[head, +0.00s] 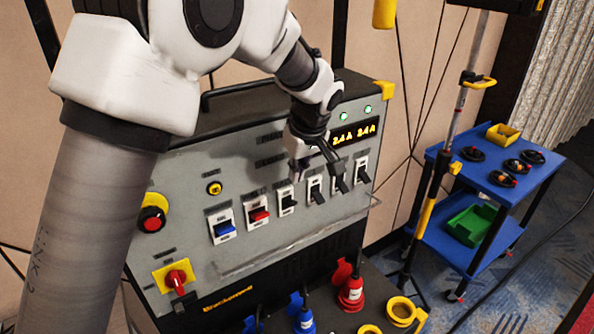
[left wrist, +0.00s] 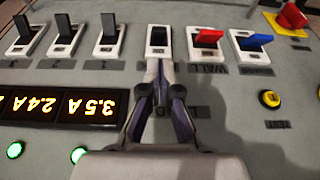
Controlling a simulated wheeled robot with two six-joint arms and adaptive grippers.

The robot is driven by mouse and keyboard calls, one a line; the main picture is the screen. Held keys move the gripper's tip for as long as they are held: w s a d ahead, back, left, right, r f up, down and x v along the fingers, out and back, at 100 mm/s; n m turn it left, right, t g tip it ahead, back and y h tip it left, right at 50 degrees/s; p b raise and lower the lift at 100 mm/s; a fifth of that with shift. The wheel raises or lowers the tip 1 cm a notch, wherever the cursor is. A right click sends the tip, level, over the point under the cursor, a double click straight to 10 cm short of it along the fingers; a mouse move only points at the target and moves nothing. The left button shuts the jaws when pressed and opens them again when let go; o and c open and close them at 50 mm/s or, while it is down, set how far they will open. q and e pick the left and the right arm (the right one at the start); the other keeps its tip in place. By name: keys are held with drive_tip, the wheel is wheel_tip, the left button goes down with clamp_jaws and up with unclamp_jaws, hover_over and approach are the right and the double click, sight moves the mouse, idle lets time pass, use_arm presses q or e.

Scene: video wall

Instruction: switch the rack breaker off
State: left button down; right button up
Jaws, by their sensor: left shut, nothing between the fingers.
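The breaker panel (head: 240,180) carries a row of rocker switches. From the left these are a blue one (head: 224,228), a red one (head: 259,214) and several black ones. My left gripper (head: 297,170) is shut and empty, close over the panel above the third switch, the black one (head: 287,201). In the left wrist view, which looks upside down, the fingertips (left wrist: 158,66) meet just at the edge of that switch (left wrist: 158,38). I cannot tell whether they touch it. The fingers partly cover its label, and I cannot read which is the rack breaker. My right gripper is not in view.
A red knob (head: 153,219) and a red rotary switch (head: 177,280) sit on the panel's left. Lit amber readouts (left wrist: 65,107) and green lamps are at its upper right. Plugs (head: 350,290) stand below. A blue trolley (head: 500,180) stands right.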

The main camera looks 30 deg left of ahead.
sight(290, 202)
use_arm(q)
drive_tip(key=p+x, duration=0.1)
drive_tip(key=x, duration=0.6)
drive_tip(key=shift+w+a+f+p, duration=0.1)
drive_tip(key=shift+f+p, duration=0.2)
drive_tip(key=shift+p, duration=0.1)
drive_tip(key=shift+r, duration=0.1)
